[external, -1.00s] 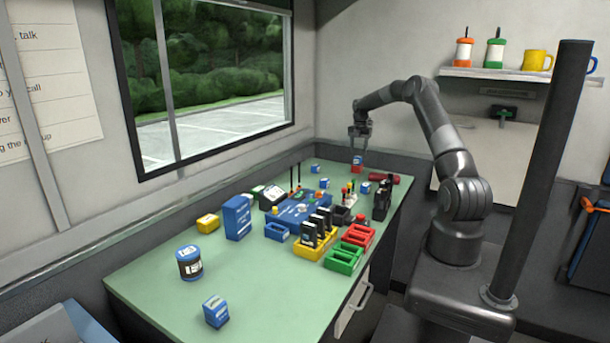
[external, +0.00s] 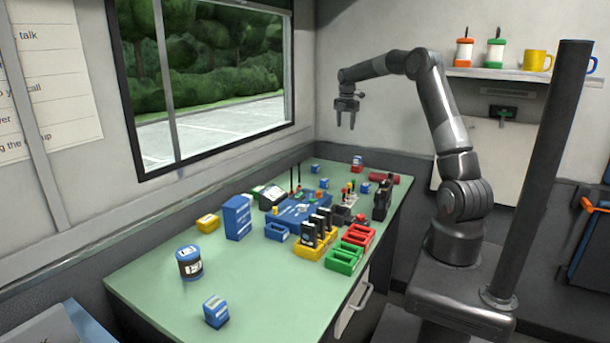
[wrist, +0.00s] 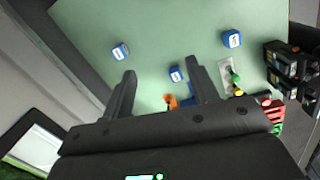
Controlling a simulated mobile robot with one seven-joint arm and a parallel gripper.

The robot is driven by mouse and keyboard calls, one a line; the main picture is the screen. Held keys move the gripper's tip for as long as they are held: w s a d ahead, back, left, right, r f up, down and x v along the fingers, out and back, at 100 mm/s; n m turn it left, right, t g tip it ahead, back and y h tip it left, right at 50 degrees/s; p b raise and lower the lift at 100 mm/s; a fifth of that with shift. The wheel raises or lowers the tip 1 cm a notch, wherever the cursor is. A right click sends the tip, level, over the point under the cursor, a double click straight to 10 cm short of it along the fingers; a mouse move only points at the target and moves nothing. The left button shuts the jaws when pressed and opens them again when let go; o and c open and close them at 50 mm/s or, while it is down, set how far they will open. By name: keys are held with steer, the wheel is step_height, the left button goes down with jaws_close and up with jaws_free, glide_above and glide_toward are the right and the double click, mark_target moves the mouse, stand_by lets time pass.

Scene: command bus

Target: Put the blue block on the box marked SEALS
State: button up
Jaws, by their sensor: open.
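No SEALS lettering is readable at this size. Other small blue labelled boxes stand nearby: one at the far left (external: 315,168), one nearer (external: 323,183) and one to the right (external: 365,188). These three appear in the wrist view at left (wrist: 120,52), middle (wrist: 178,74) and right (wrist: 232,38). My gripper (external: 345,122) is open and empty, high above the table's far end, apart from everything. Its spread fingers show in the wrist view (wrist: 160,85).
A red cylinder (external: 384,178) lies near the far right edge. Black radios (external: 380,206), a blue case (external: 300,210), and yellow, red and green trays (external: 345,260) crowd the middle. The window wall bounds the left. The near table is mostly clear.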

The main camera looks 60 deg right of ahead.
steer(key=s+a+r+m+t, duration=0.1)
steer(key=s+a+r+m, duration=0.15)
steer(key=a, duration=0.55)
steer(key=s+a+r+m+h, duration=0.1)
steer(key=s+a+r+m, duration=0.2)
steer(key=a, duration=0.6)
steer(key=s+a+r+m+t, duration=0.1)
steer(key=s+a+r, duration=0.25)
steer(key=a, duration=0.45)
steer(key=s+a+f+m+t+y, duration=0.1)
steer(key=s+a+f+m, duration=0.1)
steer(key=s+a+m, duration=0.2)
steer(key=s+a+f+m+t+y, duration=0.1)
steer(key=s+a+m, duration=0.4)
steer(key=s+a, duration=0.6)
steer(key=s+f+t, duration=0.1)
steer(key=s, duration=0.3)
steer(key=shift+s+f, duration=0.35)
steer(key=shift+f, duration=0.05)
